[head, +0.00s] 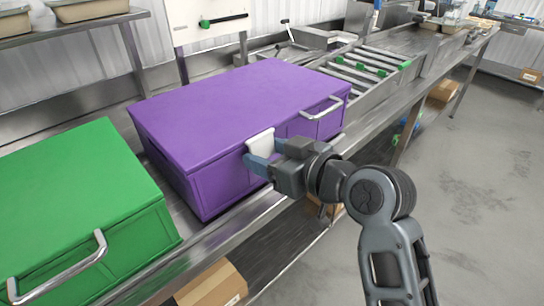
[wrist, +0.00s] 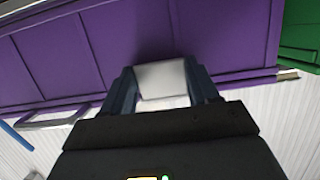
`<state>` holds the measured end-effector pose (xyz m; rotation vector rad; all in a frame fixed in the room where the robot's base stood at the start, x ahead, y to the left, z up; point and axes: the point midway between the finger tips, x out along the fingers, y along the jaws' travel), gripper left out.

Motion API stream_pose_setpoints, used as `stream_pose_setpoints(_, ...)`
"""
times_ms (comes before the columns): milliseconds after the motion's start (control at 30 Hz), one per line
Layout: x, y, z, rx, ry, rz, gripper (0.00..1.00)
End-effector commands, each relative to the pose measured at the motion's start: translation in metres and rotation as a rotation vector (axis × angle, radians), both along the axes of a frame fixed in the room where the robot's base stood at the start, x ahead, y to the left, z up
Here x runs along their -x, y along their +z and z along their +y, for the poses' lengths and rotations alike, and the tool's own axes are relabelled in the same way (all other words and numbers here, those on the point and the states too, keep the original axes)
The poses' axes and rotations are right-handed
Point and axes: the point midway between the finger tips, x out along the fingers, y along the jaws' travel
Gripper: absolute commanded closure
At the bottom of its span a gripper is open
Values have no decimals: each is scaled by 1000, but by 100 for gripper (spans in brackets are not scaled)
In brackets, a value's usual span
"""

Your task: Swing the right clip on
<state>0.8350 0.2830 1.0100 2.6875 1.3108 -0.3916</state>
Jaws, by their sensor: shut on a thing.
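A white clip (head: 261,143) sits at the top front edge of the purple box (head: 230,105), left of the box's grey handle (head: 321,108). My gripper (head: 264,160) is shut on this clip, its blue-grey fingers one on each side. In the wrist view the clip (wrist: 162,82) lies between the two fingers (wrist: 162,92), against the purple box wall (wrist: 60,60). The purple lid lies flat on the box. I cannot tell how firmly the clip's lower part bears on the wall. No second clip shows.
A green box (head: 75,190) with a grey handle stands to the left on the steel bench (head: 245,212). A roller section (head: 365,68) with green pieces lies to the right. Cardboard boxes (head: 212,287) lie beneath. The floor at right is clear.

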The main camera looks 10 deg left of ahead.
Motion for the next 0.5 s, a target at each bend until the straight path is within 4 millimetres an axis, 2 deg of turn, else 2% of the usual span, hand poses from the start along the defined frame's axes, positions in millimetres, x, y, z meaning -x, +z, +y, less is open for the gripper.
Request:
stream_pose_setpoints(33, -3, -6, 5, 9, 1, 3, 49)
stream_pose_setpoints(500, -4, -7, 12, 14, 7, -1, 49)
